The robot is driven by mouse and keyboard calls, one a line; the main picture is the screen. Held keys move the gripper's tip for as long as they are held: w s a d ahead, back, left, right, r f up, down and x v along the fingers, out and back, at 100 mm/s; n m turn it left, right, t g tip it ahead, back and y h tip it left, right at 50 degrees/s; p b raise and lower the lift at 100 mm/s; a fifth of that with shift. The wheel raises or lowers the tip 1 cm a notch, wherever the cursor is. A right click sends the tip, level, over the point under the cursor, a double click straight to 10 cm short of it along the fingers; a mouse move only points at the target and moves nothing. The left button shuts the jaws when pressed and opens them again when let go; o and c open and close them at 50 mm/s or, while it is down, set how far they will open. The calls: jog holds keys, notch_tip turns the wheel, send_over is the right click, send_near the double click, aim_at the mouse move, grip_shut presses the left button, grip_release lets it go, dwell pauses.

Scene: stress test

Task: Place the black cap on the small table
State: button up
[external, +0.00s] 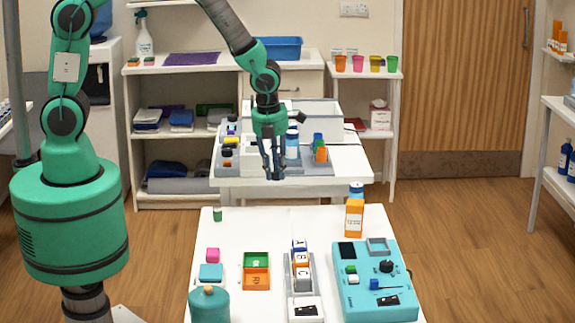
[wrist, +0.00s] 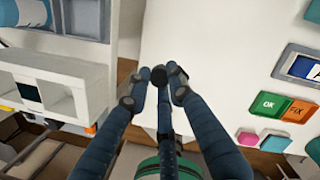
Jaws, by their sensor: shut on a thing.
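My gripper (external: 273,176) hangs fingers down near the front edge of the middle white table. In the wrist view its dark blue fingers (wrist: 156,88) are drawn together at the tips. A small dark round thing, seemingly the black cap (wrist: 158,75), shows between the fingertips; the fingers hide part of it. In the external view the cap is too small to make out. A small white table (external: 365,75) with several coloured cups stands at the back right. The front white table (external: 325,220) is nearest the camera. I cannot tell which table the task names.
The front table holds a teal panel (external: 375,285), an orange bottle (external: 354,218), a green-and-orange box (external: 256,271) and a teal jar (external: 209,304). Its far middle is bare. The middle table holds bins and bottles. Shelves line the left and right sides.

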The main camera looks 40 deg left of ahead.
jog(key=w+r+m+p, duration=0.1)
jog(key=w+r+p, duration=0.1)
jog(key=w, duration=1.1)
jog(key=shift+m+p, duration=0.3)
jog(key=shift+p, duration=0.55)
jog(key=shift+w+d, duration=0.1)
send_over(355, 170)
jog(key=shift+s+f+b, duration=0.2)
jog(key=shift+f+b, duration=0.2)
jog(key=shift+f, duration=0.4)
jog(key=shift+f, duration=1.75)
jog(key=shift+f, duration=0.15)
